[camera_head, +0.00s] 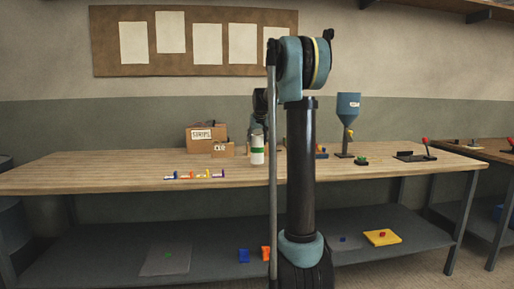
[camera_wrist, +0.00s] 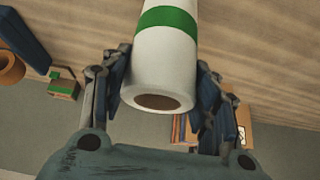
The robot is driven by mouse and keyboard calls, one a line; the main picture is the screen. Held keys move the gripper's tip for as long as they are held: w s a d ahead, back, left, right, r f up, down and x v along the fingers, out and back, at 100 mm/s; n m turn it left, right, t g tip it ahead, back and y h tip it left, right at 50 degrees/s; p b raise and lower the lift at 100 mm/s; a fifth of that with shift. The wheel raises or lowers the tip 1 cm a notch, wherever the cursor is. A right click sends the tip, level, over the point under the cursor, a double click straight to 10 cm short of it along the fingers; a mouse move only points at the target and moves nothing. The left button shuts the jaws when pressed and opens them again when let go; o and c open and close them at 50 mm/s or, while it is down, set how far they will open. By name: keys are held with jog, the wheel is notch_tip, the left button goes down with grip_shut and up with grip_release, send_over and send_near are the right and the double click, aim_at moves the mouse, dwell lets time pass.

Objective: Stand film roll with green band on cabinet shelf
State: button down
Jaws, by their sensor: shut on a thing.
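The film roll with the green band (camera_wrist: 163,70) is a white cylinder with a hollow end. In the wrist view my gripper (camera_wrist: 165,82) is shut on it, one finger on each side. The roll's open end faces the camera. In the head view the roll (camera_head: 257,156) is upright over the workbench, left of my arm's column; I cannot tell whether it touches the top. My gripper there is mostly hidden behind the roll and my arm. No cabinet shelf can be made out for certain.
The wooden workbench (camera_head: 100,176) holds cardboard boxes (camera_head: 206,136), small coloured clamps (camera_head: 195,175), a blue hopper (camera_head: 348,106) and a red-handled tool (camera_head: 425,146). A grey lower shelf (camera_head: 100,257) carries a yellow plate (camera_head: 382,241). The bench's front left is clear.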

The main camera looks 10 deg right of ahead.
jog(key=shift+f, duration=1.35)
jog(key=c, duration=0.6)
grip_release()
